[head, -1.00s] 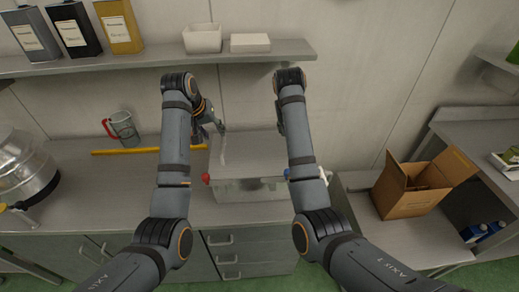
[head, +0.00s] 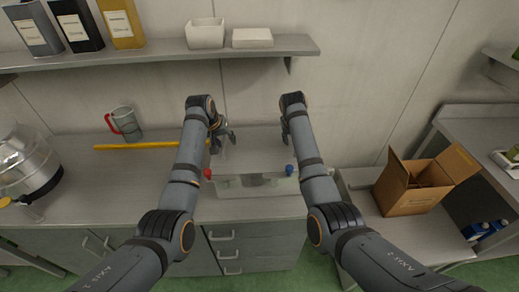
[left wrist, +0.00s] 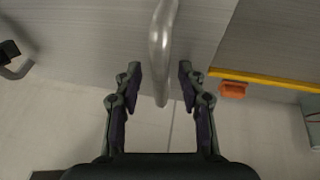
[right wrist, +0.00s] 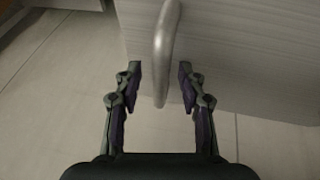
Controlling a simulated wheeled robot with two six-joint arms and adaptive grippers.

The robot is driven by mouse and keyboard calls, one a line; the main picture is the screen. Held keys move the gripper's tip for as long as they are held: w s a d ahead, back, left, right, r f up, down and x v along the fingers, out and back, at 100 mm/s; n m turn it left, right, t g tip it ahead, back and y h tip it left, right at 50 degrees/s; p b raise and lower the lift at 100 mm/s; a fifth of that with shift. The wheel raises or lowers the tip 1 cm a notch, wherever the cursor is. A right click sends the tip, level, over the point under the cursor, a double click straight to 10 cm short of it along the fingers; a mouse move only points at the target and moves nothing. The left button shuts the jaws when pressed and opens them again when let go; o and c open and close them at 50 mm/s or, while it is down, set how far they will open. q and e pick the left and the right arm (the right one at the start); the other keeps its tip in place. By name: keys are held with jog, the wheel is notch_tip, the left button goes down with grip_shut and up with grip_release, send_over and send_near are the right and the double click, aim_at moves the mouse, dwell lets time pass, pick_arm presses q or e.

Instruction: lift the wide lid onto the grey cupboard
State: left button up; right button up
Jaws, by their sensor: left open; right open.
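The wide lid (head: 255,142) is a flat grey plate on top of a see-through tub (head: 260,185) on the counter of the grey cupboard (head: 258,240). My left gripper (head: 223,134) is open over the lid's left side. In the left wrist view, a silver handle (left wrist: 163,45) stands between its open fingers (left wrist: 160,72). My right gripper is mostly hidden behind its arm in the head view. In the right wrist view, its open fingers (right wrist: 160,72) straddle another silver handle (right wrist: 165,45). Whether any finger touches a handle cannot be told.
A red knob (head: 207,173) and a blue knob (head: 289,170) sit at the tub's front. A shelf (head: 160,58) hangs above. An open carton (head: 412,195) stands right.

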pick_arm(q)
jog(key=shift+s+r, duration=0.1)
jog(key=shift+s, duration=0.05)
jog(key=c, duration=0.4)
pick_arm(e)
jog(key=shift+s+r, duration=0.15)
jog(key=c, duration=0.4)
pick_arm(q)
grip_shut()
pick_arm(e)
grip_shut()
